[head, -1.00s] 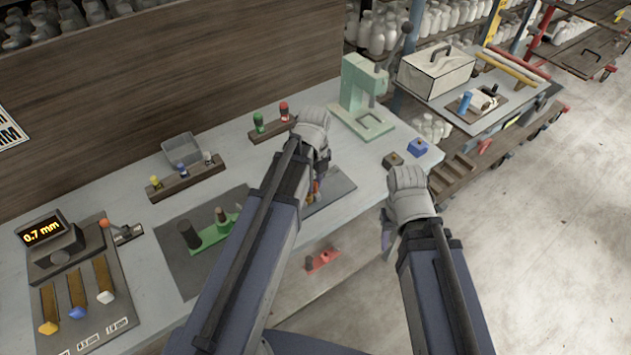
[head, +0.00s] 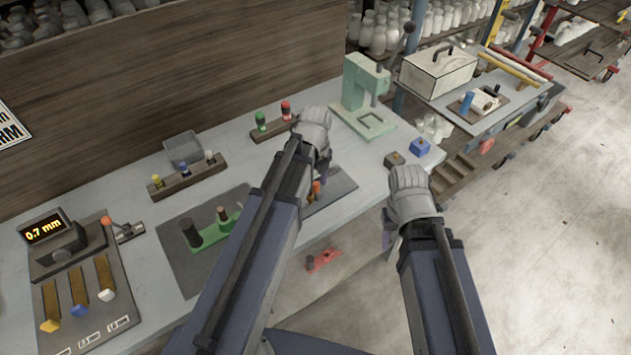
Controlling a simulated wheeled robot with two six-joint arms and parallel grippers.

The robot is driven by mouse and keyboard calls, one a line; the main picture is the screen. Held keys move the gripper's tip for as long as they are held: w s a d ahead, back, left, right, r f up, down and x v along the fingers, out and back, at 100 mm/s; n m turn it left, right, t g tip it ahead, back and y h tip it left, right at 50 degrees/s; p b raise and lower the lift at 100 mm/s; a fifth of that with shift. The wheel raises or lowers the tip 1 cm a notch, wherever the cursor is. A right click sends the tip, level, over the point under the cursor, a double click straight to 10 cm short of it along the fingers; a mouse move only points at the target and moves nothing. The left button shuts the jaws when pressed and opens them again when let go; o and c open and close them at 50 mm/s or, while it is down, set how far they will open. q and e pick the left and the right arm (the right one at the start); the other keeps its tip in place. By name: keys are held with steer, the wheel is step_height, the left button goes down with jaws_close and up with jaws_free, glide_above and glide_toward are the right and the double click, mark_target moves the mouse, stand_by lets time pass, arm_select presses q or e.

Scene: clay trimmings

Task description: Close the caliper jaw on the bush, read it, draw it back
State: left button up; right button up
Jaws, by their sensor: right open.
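The caliper gauge (head: 62,250) stands on a dark base at the left of the bench, its display (head: 44,229) reading 0.7 mm. An orange knob (head: 106,221) sits at its right side. A small grey metal piece (head: 129,232) beside the knob may be the jaw or the bush; I cannot tell which. My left gripper (head: 320,172) is over the dark mat at the middle right, far from the gauge; its fingers are mostly hidden behind its wrist. My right gripper (head: 388,238) is open past the bench's front edge, with nothing seen in it.
A green fixture (head: 210,236) with dark posts lies on a dark mat. Wooden racks (head: 188,178) with coloured plugs stand behind it. A pale green press (head: 362,95) and a blue block (head: 420,147) are at the right. Three bars with coloured ends lie before the gauge.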

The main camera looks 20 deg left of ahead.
arm_select(q)
steer(key=o, duration=0.5)
step_height(320, 180, up, 8)
steer(key=p, duration=0.8)
steer(key=shift+d, duration=0.1)
stand_by(0.9)
